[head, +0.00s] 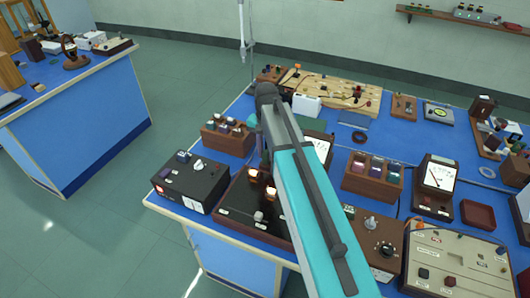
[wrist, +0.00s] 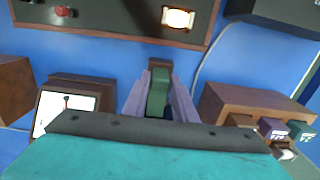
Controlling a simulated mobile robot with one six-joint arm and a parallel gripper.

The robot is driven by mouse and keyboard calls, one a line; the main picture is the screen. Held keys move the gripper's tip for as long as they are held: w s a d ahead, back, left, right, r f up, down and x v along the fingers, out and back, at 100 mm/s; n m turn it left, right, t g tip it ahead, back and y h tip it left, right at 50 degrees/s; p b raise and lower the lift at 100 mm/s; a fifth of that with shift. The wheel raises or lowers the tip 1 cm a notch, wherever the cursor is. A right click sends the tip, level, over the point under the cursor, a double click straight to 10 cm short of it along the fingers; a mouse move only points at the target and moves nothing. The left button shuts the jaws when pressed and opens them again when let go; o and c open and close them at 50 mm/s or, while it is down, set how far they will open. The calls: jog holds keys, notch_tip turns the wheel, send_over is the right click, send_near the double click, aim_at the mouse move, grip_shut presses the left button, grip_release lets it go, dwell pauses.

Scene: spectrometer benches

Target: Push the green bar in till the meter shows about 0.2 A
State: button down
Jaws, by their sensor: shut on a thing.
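In the wrist view my gripper (wrist: 160,97) is shut on the green bar (wrist: 158,93), which stands between its two pale purple fingers. A small brown block (wrist: 160,67) shows just past the bar. In the head view my arm hides the bar and most of the gripper. What looks like the same meter (head: 322,147) is partly behind my arm in the head view.
A black wood-edged panel (head: 238,210) lies near the bench's front edge, beside a black box (head: 186,187). A wooden plug rack (wrist: 250,102) is right of the gripper. Another meter (head: 440,176) and a second rack (head: 372,180) stand right of my arm. A thin cable crosses the blue top.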

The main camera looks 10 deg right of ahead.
jog(key=shift+w+d, duration=0.45)
jog(key=shift+w, duration=0.25)
jog(key=shift+w+d, duration=0.45)
jog(key=shift+w, duration=0.2)
jog(key=c, duration=1.6)
grip_release()
jog(key=shift+o, duration=0.2)
jog(key=shift+r, duration=0.1)
notch_tip(320, 180, up, 14)
jog(key=b, duration=0.2)
jog(key=shift+b, duration=0.35)
